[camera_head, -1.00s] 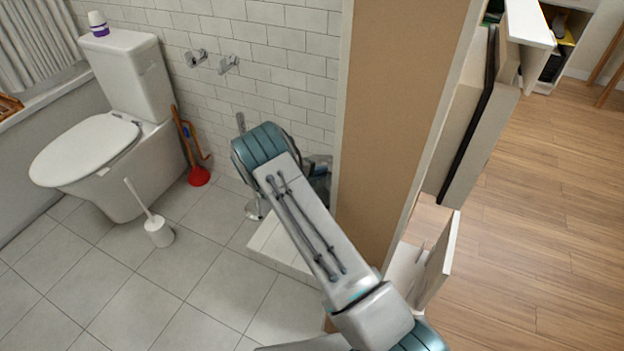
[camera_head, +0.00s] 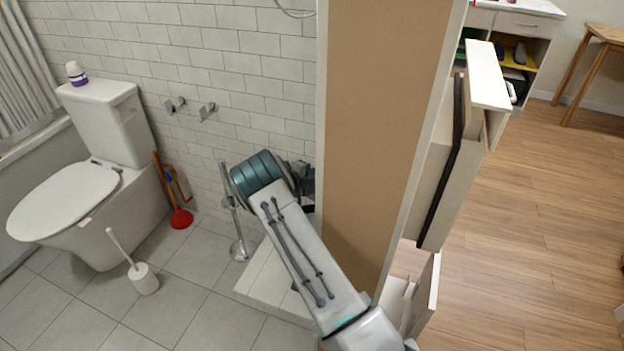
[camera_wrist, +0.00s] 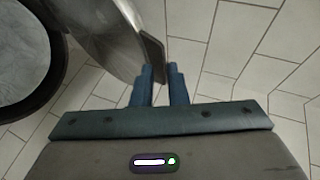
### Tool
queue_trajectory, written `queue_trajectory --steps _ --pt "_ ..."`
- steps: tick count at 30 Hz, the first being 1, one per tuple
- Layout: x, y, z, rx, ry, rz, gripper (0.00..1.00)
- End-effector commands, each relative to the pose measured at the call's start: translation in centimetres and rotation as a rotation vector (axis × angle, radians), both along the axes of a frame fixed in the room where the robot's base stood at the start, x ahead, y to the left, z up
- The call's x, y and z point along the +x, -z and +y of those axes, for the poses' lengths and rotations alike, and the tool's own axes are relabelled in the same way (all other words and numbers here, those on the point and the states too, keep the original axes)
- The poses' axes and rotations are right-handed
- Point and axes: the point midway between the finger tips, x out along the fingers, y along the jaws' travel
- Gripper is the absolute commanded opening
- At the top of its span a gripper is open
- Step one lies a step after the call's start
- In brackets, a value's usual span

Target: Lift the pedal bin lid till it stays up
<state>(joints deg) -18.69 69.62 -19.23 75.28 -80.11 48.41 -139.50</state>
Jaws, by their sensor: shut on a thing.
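In the wrist view, the pedal bin's lid (camera_wrist: 108,35) is a grey metallic curved piece with a dark tab (camera_wrist: 152,54) at its edge. It stands tilted up beside the bin's dark round rim (camera_wrist: 58,75), with a pale grey interior (camera_wrist: 22,48) showing at the left. My gripper (camera_wrist: 161,68) has its two blue fingers close together at the tab, shut on the lid's edge. The exact contact is hard to see. In the head view, my arm and the tall brown panel hide the bin and my gripper.
The brown panel (camera_head: 365,120) stands right beside my arm. A white low step (camera_head: 268,285) lies below it. A chrome stand (camera_head: 238,250), red plunger (camera_head: 181,219), toilet brush (camera_head: 144,279) and toilet (camera_head: 85,215) are to the left. Tiled floor (camera_head: 200,320) is open at front left.

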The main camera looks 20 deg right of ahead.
Motion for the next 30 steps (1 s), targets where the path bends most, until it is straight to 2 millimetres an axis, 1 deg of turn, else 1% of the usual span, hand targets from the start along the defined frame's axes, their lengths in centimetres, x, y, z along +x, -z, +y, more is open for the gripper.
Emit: queue_trajectory --steps 11,12,13,23,26,30 --pt "-0.1 0.4 -0.2 0.006 0.002 0.003 0.0" --pt "-0.1 0.4 -0.2 0.006 0.002 0.003 0.19" --pt "-0.1 0.4 -0.1 0.006 0.002 0.004 0.26" --pt "-0.1 0.2 0.3 0.005 -0.002 0.003 0.26" --pt "-0.4 -0.2 1.1 0.004 -0.003 0.002 0.26" --pt "-1.6 -1.2 3.2 0.004 -0.006 0.002 0.26"
